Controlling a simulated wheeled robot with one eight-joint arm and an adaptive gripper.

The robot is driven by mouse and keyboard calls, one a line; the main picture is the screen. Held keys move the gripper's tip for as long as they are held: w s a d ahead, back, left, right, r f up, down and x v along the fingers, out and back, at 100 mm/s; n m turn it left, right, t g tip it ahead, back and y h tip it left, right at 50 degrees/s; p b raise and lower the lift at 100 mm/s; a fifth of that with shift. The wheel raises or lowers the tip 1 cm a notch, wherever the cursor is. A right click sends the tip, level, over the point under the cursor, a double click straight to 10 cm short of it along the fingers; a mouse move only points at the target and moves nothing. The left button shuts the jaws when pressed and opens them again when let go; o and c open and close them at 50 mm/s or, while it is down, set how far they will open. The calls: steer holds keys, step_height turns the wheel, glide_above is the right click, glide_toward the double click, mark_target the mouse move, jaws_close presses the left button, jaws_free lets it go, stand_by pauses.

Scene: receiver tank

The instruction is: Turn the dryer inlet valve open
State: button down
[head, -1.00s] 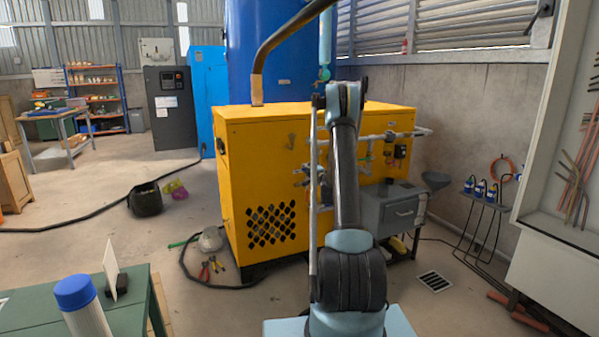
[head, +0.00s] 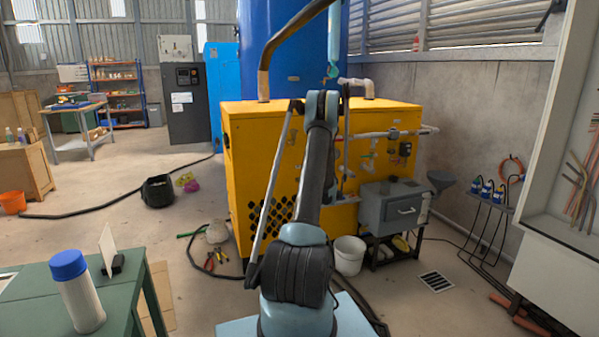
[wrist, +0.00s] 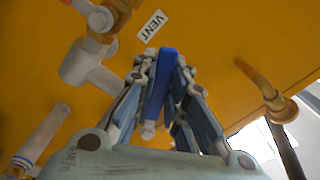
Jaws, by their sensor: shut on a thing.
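The yellow dryer cabinet (head: 262,160) stands ahead in the head view, with pipes and small valves on its face. In the wrist view a blue lever handle (wrist: 162,78) lies between the fingers of my gripper (wrist: 163,68), in front of the yellow panel (wrist: 215,35). My gripper is shut on this handle. No label naming it as the dryer inlet valve is readable; a VENT label (wrist: 151,25) sits just above.
A white bucket (head: 349,255) and a grey box on a stand (head: 393,208) are in front of the cabinet. A green table (head: 120,300) stands at left. Hoses and tools lie on the floor.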

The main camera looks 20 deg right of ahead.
steer(key=shift+a+f, duration=0.1)
steer(key=shift+f, duration=0.05)
steer(key=c, duration=1.6)
jaws_free()
steer(key=s, duration=1.2)
